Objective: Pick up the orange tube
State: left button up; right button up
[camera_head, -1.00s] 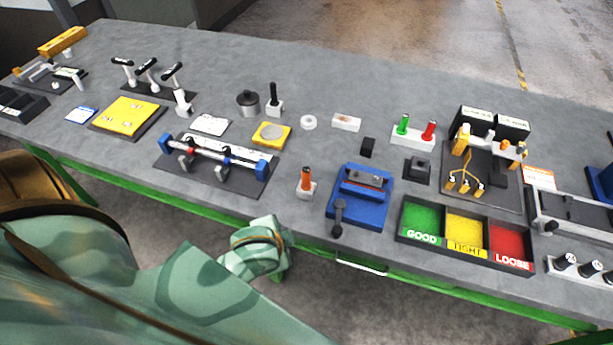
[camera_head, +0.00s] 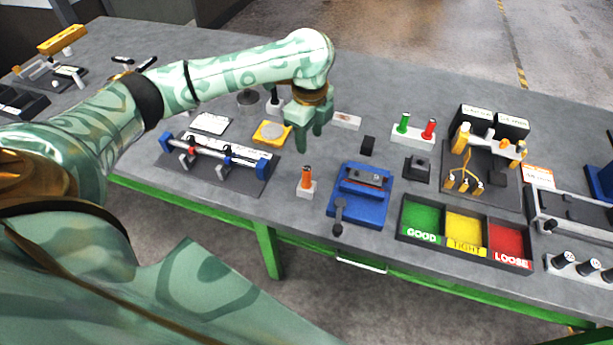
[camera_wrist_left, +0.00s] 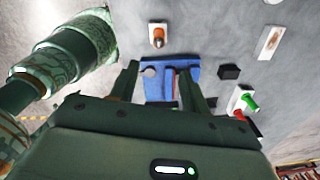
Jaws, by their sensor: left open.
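The orange tube (camera_head: 306,178) stands upright in a small pale block near the front edge of the table, left of the blue fixture. It also shows in the left wrist view (camera_wrist_left: 158,38), at the top, beyond the fingertips. My left gripper (camera_head: 309,143) is open and empty. In the head view it hangs fingers down above the table, behind the tube and apart from it. In the left wrist view its two fingers (camera_wrist_left: 165,78) are spread, with the blue fixture (camera_wrist_left: 185,68) showing between and beyond them. My right gripper is not in view.
A blue clamp fixture (camera_head: 362,195) stands right of the tube. A rod stand (camera_head: 215,165) and a yellow gauge block (camera_head: 272,132) are to the left. A block with green and red plugs (camera_head: 414,135) and a three-part bin (camera_head: 466,236) are to the right.

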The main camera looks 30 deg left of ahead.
aim_at(307, 176)
pick_arm(q)
jog(key=f+b, duration=0.1)
jog(key=f, duration=0.2)
jog(key=f+b, duration=0.1)
jog(key=f, duration=0.2)
jog(key=f+b, duration=0.2)
jog(key=f, duration=0.2)
jog(key=shift+a, duration=0.4)
notch_tip(307, 176, down, 5)
jog(key=shift+d+f+b, duration=0.1)
jog(key=shift+f+b, duration=0.1)
jog(key=shift+b, duration=0.85)
jog(key=shift+r, duration=0.1)
jog(key=c, duration=1)
